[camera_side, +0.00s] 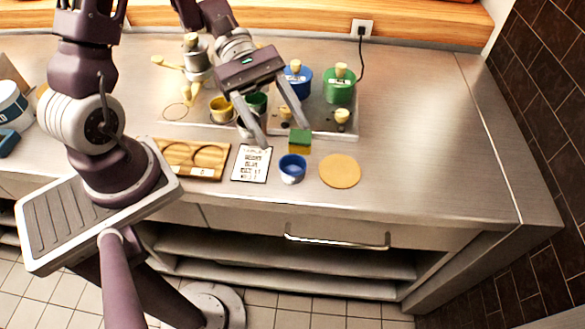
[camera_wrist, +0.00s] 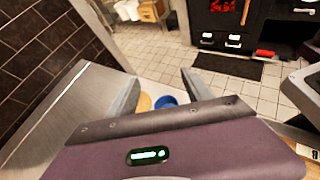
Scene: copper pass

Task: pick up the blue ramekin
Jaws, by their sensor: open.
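The blue ramekin (camera_side: 292,169) stands upright on the metal counter near its front edge, between a small printed card and a round tan disc. It also shows in the wrist view (camera_wrist: 166,101), partly hidden behind the gripper body. My gripper (camera_side: 283,136) is open and empty, with its fingers spread above the counter, behind and above the ramekin in the side view. In the wrist view the two fingers (camera_wrist: 157,92) stand on either side of the ramekin, which is apart from them.
The tan disc (camera_side: 340,171) lies right of the ramekin, the printed card (camera_side: 251,163) left. A green-and-yellow sponge (camera_side: 299,141) sits just behind it. A wooden board (camera_side: 190,160) lies further left. Blue (camera_side: 297,82) and green (camera_side: 339,86) pots stand behind. The counter's right side is clear.

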